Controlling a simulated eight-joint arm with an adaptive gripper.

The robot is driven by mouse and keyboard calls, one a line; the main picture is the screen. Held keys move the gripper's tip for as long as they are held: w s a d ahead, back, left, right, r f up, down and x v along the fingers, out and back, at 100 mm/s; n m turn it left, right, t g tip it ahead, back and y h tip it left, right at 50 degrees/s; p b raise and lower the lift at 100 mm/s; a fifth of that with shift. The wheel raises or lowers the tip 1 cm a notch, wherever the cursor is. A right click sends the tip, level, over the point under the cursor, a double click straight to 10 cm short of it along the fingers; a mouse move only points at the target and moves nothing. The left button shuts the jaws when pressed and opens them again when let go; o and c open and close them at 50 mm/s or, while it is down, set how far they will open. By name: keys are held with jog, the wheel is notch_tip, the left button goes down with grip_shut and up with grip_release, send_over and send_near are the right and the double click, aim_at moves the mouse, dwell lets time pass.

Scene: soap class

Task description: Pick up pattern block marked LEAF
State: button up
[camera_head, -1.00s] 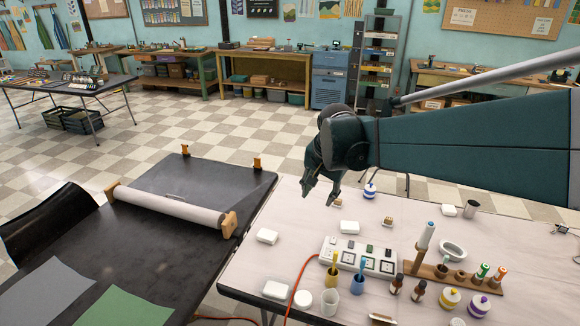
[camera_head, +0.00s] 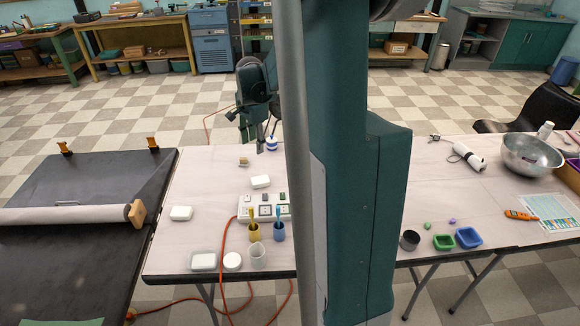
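A small tan block (camera_head: 244,161) lies on the pale table behind the white soap bars. Any marking on it is too small to read, so I cannot tell whether it is the LEAF block. My gripper (camera_head: 246,130) is above the far part of the table, just above and beyond this block in the picture. Its fingers look spread apart, with nothing visible between them. My own arm crosses the middle of the view and hides a wide strip of the table, including whatever lies there.
A blue-and-white jar (camera_head: 271,144) stands near my gripper. A metal bowl (camera_head: 533,154) stands at right. A black table (camera_head: 75,255) adjoins at left.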

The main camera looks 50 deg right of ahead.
jog(key=d+f+m, duration=0.3)
jog(key=d+f, duration=0.3)
jog(key=d, duration=0.3)
jog(key=m+g+y, duration=0.1)
jog(key=m+g, duration=0.1)
jog(key=m, duration=0.3)
send_over(293, 164)
notch_tip(293, 164, down, 10)
jog(key=shift+d+r, duration=0.15)
jog(key=shift+r, duration=0.05)
jog(key=shift+f, duration=1.3)
jog(key=shift+f+b, duration=0.75)
jog(key=shift+f, duration=1.85)
